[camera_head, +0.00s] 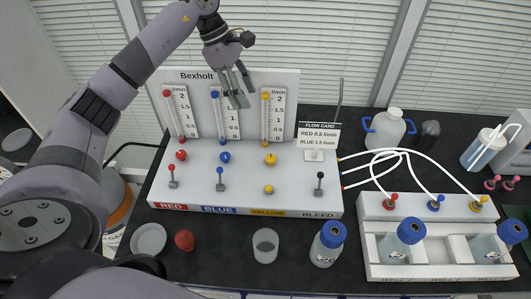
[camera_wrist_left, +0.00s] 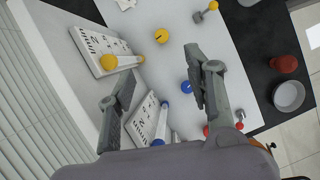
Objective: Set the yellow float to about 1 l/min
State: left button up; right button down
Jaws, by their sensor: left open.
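The yellow flow tube (camera_head: 265,118) stands on the white Bexholt panel, beside a scale marked l/min. It has yellow at its top and bottom ends; I cannot tell which part is the float or read its level. The yellow knob (camera_head: 270,159) is below it, and the yellow-tipped lever (camera_head: 268,189) is lower still. My left gripper (camera_head: 238,93) is open and empty, in front of the panel between the blue and yellow scales. In the left wrist view, the yellow tube (camera_wrist_left: 125,62) and yellow knob (camera_wrist_left: 162,36) lie beyond the open fingers (camera_wrist_left: 163,67), apart from them.
The red tube (camera_head: 173,115) and blue tube (camera_head: 218,115) stand to the left, with knobs and levers below. A flow card (camera_head: 317,136) reads red 0.5, blue 1.5 l/min. A cup (camera_head: 265,245) and blue-capped bottle (camera_head: 327,244) stand in front. White hoses curve at right.

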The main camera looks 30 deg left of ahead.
pick_arm(q)
notch_tip(320, 180, down, 4)
jog(key=b, duration=0.3)
pick_arm(e)
jog(key=shift+d+f+b, duration=0.55)
jog(key=shift+f+b, duration=0.05)
jog(key=shift+f, duration=1.95)
pick_arm(q)
jog(key=p, duration=0.4)
send_near(271, 157)
jog(key=x, duration=0.7)
jog(key=shift+d+f+p, duration=0.25)
jog(key=shift+f+p, duration=0.05)
jog(key=shift+f, duration=0.35)
pick_arm(e)
jog(key=shift+s+a+r, duration=0.15)
jog(key=shift+r, duration=2.15)
pick_arm(q)
jog(key=shift+c, duration=0.3)
grip_shut()
